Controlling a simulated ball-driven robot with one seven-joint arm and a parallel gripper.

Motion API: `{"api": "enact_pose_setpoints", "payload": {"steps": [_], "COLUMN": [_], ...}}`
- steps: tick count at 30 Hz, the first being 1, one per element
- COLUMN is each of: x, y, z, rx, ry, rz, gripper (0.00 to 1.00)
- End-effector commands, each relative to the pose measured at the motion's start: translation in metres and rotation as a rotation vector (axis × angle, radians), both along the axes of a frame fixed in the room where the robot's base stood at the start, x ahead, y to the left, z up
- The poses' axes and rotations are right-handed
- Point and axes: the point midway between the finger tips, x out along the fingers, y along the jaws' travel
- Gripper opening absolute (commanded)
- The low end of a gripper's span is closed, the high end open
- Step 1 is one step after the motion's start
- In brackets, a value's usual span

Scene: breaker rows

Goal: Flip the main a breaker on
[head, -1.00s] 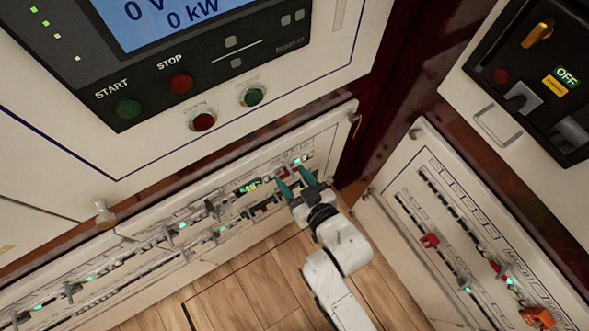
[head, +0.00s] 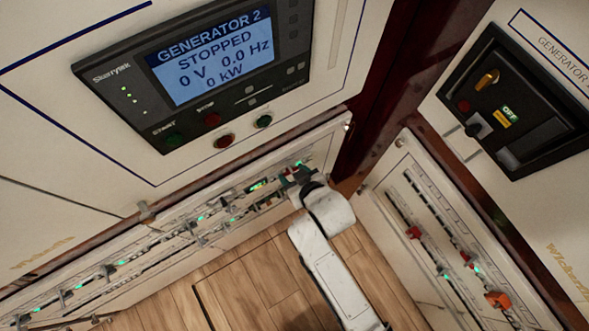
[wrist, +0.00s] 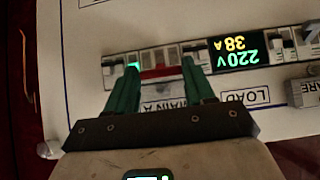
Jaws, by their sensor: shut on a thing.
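The main a breaker (wrist: 160,71), with a red lever, sits in the row of the low white panel, above an upside-down "MAIN A" label in the wrist view. My gripper (wrist: 163,78) has its two green fingers on either side of this breaker and is shut on it. In the head view my gripper (head: 294,174) is at the right end of the low panel, and the breaker is mostly hidden by it. Whether the lever is on or off I cannot tell.
A display (wrist: 236,50) reading 220V 38A is beside the breaker, with other switches further right. Above the low panel is the generator screen (head: 213,70), reading STOPPED. Another breaker panel (head: 440,235) stands at right. The wooden floor (head: 235,290) is clear.

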Motion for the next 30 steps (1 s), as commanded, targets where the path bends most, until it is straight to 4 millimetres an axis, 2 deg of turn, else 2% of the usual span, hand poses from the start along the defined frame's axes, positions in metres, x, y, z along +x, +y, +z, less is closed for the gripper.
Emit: {"api": "enact_pose_setpoints", "payload": {"steps": [11,12,18,19,30], "x": [0.0010,0.0010,0.0008,0.0007,-0.0047], "y": [0.0004,0.0005,0.0003,0.0002,-0.0031], "z": [0.0005,0.0006,0.0005,0.0005,0.0050], "rx": [-0.001,-0.001,-0.001,-0.001,-0.001], "ry": [0.001,0.001,0.001,0.001,0.002], "rz": [0.000,0.000,0.000,0.000,0.000], "gripper": [0.23,0.57,0.76,0.79,0.79]}}
